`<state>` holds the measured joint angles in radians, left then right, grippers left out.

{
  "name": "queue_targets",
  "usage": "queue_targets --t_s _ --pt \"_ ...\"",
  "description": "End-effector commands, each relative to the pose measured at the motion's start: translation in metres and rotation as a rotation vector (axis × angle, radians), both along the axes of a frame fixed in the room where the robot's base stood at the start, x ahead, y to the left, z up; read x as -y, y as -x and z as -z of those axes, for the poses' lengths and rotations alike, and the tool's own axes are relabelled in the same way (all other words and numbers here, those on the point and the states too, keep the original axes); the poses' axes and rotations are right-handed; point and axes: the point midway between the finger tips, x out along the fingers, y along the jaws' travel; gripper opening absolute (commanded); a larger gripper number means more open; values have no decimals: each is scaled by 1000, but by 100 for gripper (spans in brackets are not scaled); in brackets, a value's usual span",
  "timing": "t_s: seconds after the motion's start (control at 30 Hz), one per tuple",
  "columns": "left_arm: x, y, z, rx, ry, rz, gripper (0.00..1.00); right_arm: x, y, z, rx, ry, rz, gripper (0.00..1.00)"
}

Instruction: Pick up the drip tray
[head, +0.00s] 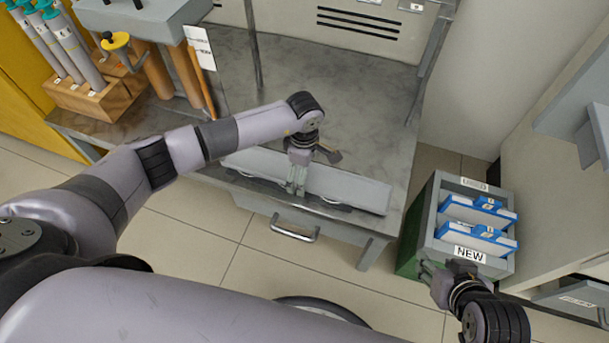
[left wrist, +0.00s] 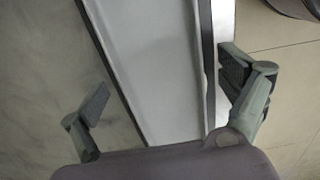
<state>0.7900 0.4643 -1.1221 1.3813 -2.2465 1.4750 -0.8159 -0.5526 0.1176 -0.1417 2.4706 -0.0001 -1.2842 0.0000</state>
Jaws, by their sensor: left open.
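The drip tray (head: 345,187) is a long, shallow, light grey tray lying along the front edge of the grey bench top in the head view. My left gripper (head: 295,188) points down over its middle and hides part of it. In the left wrist view the tray (left wrist: 155,65) runs between the two spread fingers of the left gripper (left wrist: 167,80), one finger on each side. The fingers look apart from the tray's long walls; contact is not clear. My right gripper (head: 427,270) is beside the green and grey box, and its finger opening is too small to judge.
The green and grey box (head: 408,240) marked NEW holds blue and white packs (head: 478,210). A wooden rack (head: 95,98) with grey tubes stands at the back left. A drawer handle (head: 294,230) sticks out below the tray. The bench top behind the tray is clear.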

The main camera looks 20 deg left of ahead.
Motion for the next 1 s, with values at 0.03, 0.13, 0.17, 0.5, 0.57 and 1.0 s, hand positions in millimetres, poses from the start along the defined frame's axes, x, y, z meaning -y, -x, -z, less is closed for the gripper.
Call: queue_targets --t_s 0.03,0.13,0.17,0.5,0.57,1.0 --pt "0 0 0 0 0 0 94 0 0 0 -1 0 0 40" --pt "0 0 0 0 0 0 90 0 0 0 -1 0 0 40" --pt "0 0 0 0 0 0 88 0 0 0 -2 0 0 40" --pt "0 0 0 0 0 -1 65 0 0 0 -2 0 0 40" --pt "0 0 0 0 -1 -1 61 0 0 0 -2 0 0 40" --pt "0 -1 -1 1 0 -1 34 0 1 0 -3 1 0 40"
